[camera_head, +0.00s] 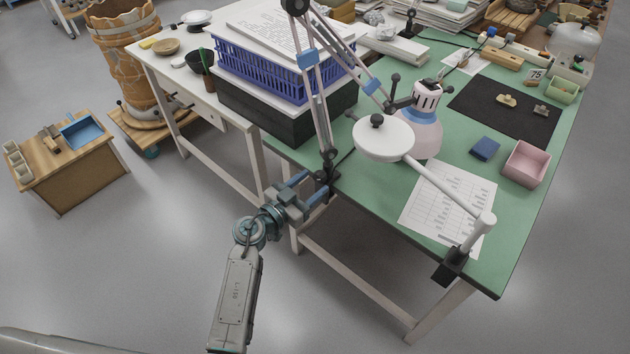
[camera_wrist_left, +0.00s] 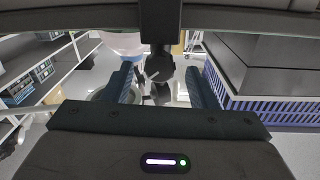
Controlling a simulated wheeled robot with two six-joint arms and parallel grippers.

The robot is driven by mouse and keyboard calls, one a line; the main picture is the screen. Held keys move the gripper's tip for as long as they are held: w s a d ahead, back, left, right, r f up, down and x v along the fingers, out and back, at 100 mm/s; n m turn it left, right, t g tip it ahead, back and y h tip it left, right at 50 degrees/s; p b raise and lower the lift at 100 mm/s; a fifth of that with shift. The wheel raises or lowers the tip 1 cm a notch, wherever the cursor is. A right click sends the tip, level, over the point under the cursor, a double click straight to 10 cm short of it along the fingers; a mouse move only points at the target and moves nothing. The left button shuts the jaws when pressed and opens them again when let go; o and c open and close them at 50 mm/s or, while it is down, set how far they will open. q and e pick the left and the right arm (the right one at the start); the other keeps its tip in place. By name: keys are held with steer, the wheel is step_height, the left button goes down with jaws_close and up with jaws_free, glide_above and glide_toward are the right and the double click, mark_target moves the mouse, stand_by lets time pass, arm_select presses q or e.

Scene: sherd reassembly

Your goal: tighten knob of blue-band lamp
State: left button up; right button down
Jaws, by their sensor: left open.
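The blue-band lamp has thin grey arms with blue bands (camera_head: 308,57), and a pale head (camera_head: 427,97) over the green table. Its dark base and clamp (camera_head: 327,170) sit at the table's near left edge. My left gripper (camera_head: 318,184) is open at this clamp, with its blue fingers pointing toward it. In the left wrist view, dark knob-like parts (camera_wrist_left: 159,66) show between the two spread fingers (camera_wrist_left: 163,82), with gaps on both sides. I cannot tell which part is the tightening knob. My right gripper is not in view.
A white magnifier lamp (camera_head: 383,138) is clamped at the table's near right edge. A blue crate (camera_head: 262,76) on a black box (camera_head: 280,118) stands close behind the clamp. A printed sheet (camera_head: 448,208), pink box (camera_head: 525,164) and blue block (camera_head: 485,149) lie on the green table.

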arm_select(q)
steer(key=shift+x, duration=1.05)
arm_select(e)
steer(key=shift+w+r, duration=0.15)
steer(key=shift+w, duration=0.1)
arm_select(q)
steer(key=c, duration=1)
steer(key=shift+o, duration=0.2)
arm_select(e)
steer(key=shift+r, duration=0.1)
arm_select(q)
steer(key=m+p, duration=0.2)
steer(key=p, duration=0.1)
steer(key=shift+f+m, duration=0.1)
steer(key=shift+m, duration=0.3)
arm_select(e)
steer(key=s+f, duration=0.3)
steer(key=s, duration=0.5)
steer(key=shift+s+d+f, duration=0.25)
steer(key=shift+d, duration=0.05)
arm_select(q)
steer(key=o, duration=1)
steer(key=shift+a, duration=0.1)
steer(key=shift+c, duration=0.2)
